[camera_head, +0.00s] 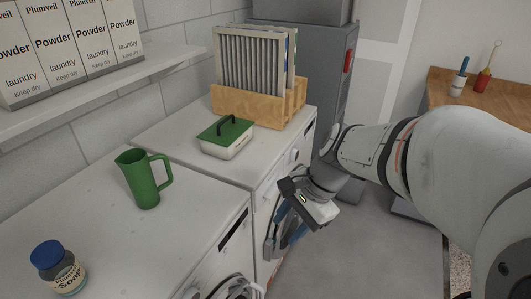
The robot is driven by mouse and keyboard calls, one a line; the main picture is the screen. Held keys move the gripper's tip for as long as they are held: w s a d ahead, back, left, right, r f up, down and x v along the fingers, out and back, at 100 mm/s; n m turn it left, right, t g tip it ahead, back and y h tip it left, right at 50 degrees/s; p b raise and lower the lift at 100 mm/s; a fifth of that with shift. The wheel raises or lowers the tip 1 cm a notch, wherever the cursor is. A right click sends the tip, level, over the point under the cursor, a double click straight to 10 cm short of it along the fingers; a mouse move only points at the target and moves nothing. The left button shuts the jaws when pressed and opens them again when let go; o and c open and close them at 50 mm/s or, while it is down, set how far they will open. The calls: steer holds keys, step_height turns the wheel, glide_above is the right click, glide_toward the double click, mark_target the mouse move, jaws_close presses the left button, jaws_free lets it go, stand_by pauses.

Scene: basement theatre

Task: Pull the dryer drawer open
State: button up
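Two white front-loading machines stand side by side, a near one (120,210) and a far one (185,150); I cannot tell which is the dryer. Their fronts face right and are seen at a steep angle. The far machine has a dark display strip and a round knob (295,155) high on its front. No drawer stands visibly pulled out, and I cannot make out its edges. My gripper (289,223), with blue fingers spread apart, is open in front of the far machine, below its top edge. It hides part of that front and door. I see nothing between the fingers.
A green jug (146,180) and a blue-capped bottle (60,271) stand on the near machine. A green-lidded box (227,139) and a wooden rack with filters (240,105) stand on the far one. A grey cabinet (325,75) stands behind. Floor (380,240) lies clear at right.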

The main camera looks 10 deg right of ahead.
steer(key=w+f+m+t+y+b, duration=0.2)
steer(key=w+f+m+y+b, duration=0.4)
steer(key=w+f+m+b, duration=0.75)
steer(key=w+d+f+m+t+y+b, duration=0.25)
steer(key=w+d+m+t+b, duration=0.2)
steer(key=m, duration=0.45)
steer(key=w+d+f+m+t+y+b, duration=0.2)
steer(key=w+d+f+m+t+b, duration=0.15)
steer(key=w+d+m, duration=0.35)
steer(key=w+a+m+b, duration=0.1)
steer(key=w+a, duration=0.2)
steer(key=a, duration=0.3)
steer(key=shift+w+a+b, duration=0.15)
steer(key=shift+a+b, duration=0.25)
steer(key=shift+c, duration=0.3)
steer(key=shift+f, duration=0.1)
jaws_close()
